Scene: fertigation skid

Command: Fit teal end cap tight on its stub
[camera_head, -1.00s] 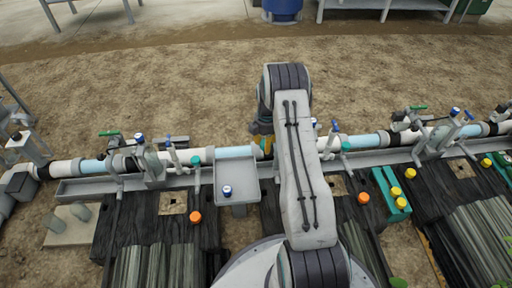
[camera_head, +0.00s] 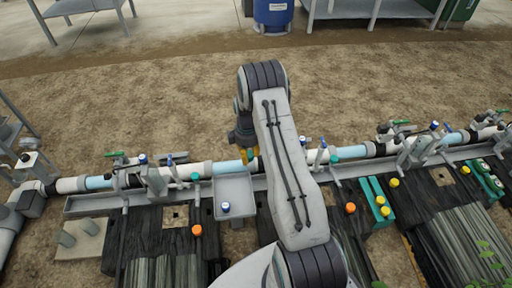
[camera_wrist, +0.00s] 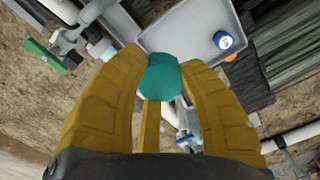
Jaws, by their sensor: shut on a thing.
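My gripper (camera_wrist: 160,90) has yellow fingers shut on a teal end cap (camera_wrist: 160,77), which sits between the fingertips in the wrist view. Other teal pieces show on the pipe line, one left of the tray (camera_head: 195,176) and one right of my arm (camera_head: 333,160). I cannot tell which stub belongs to the held cap.
The grey tray (camera_head: 235,187) holds a blue-and-white cap (camera_head: 225,207), also seen in the wrist view (camera_wrist: 223,40). Valves with green and blue handles rise along the pipe. Orange caps (camera_head: 197,230) and yellow caps (camera_head: 381,201) stand nearer. Bare ground lies beyond the pipe.

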